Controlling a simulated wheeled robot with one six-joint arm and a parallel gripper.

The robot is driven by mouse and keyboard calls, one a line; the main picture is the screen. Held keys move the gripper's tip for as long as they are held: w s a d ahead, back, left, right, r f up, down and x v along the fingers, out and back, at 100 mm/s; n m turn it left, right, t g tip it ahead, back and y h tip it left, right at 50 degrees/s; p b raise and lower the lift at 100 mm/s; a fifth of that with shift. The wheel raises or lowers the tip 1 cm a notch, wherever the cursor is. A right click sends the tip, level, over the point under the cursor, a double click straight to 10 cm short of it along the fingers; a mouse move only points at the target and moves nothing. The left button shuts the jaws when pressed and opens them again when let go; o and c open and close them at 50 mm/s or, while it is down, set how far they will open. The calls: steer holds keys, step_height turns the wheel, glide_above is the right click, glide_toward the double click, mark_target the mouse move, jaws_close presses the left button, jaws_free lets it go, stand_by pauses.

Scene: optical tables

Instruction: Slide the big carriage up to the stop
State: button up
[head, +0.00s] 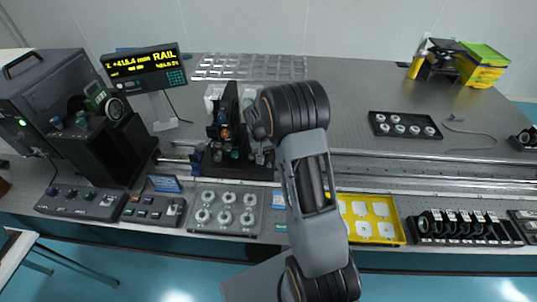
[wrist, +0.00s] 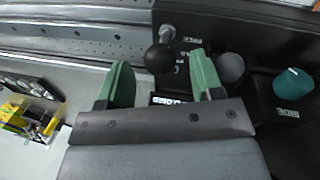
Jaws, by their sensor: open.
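The big carriage (head: 231,120) is a tall black plate with knobs on a black base, standing on the long rail (head: 420,170) left of centre in the head view. In the wrist view its black body (wrist: 255,35) fills the upper right, with a black ball knob (wrist: 160,58), a grey knob and a teal knob (wrist: 293,84) by the word SIDE. My gripper (wrist: 161,82) is open, its two green fingers either side of the ball knob in the picture; contact cannot be told. In the head view my arm partly hides the carriage's right side. I cannot clearly pick out the stop.
A yellow-lettered RAIL display (head: 145,68) and black instrument boxes (head: 105,148) stand left. A grey tray of round parts (head: 225,210), a yellow tray (head: 399,207) and a black lens rack (head: 465,228) line the front edge. The rail right of my arm looks clear.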

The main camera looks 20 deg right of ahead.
steer(key=shift+d+f, duration=0.2)
steer(key=shift+f, duration=0.65)
steer(key=shift+c, duration=0.2)
jaws_close()
